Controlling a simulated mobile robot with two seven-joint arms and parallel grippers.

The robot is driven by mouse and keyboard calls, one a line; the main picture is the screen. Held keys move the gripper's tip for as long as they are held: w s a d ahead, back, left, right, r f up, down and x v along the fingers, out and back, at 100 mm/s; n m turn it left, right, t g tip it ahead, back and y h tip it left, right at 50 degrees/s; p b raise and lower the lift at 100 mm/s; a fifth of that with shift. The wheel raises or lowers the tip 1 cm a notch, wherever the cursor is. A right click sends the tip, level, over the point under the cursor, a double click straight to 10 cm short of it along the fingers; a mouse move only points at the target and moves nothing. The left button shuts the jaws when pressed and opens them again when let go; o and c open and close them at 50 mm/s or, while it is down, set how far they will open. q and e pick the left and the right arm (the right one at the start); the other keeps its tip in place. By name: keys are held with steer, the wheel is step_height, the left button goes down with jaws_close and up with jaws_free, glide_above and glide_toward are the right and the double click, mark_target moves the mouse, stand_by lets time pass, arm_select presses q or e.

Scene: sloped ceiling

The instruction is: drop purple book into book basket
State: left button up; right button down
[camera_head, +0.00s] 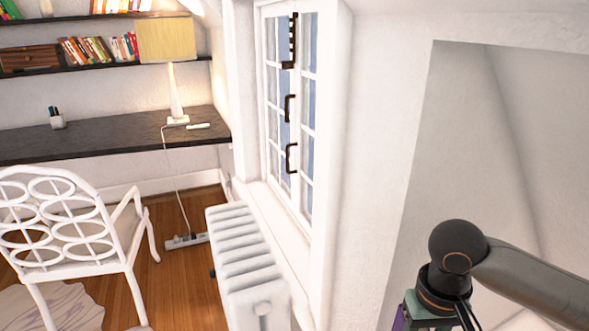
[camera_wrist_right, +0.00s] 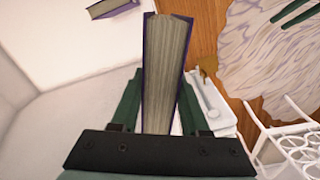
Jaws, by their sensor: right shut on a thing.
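The purple book (camera_wrist_right: 165,75) is held between the green fingers of my right gripper (camera_wrist_right: 160,92) in the right wrist view. Its page edges face the camera, with thin purple covers on both sides. In the head view my right gripper (camera_head: 428,312) is at the bottom right, cut off by the frame edge. A small sliver of the purple book (camera_head: 399,319) shows beside it. My left gripper does not show in the head view. I see no book basket in either view.
Another dark-covered book (camera_wrist_right: 112,8) lies at the top left of the wrist view. A white radiator (camera_head: 245,262) stands below the window. A white chair (camera_head: 75,230) stands before the dark desk (camera_head: 100,138). Unidentified green bars (camera_wrist_right: 290,14) show over the rug (camera_wrist_right: 262,55).

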steer(key=r+p, duration=0.1)
steer(key=r, duration=0.1)
steer(key=s+r+p, duration=0.1)
steer(key=r+p, duration=0.1)
steer(key=shift+r, duration=0.25)
steer(key=shift+s+r+p, duration=0.15)
steer(key=shift+r+p, duration=0.15)
steer(key=shift+p, duration=0.35)
steer(key=shift+d, duration=0.1)
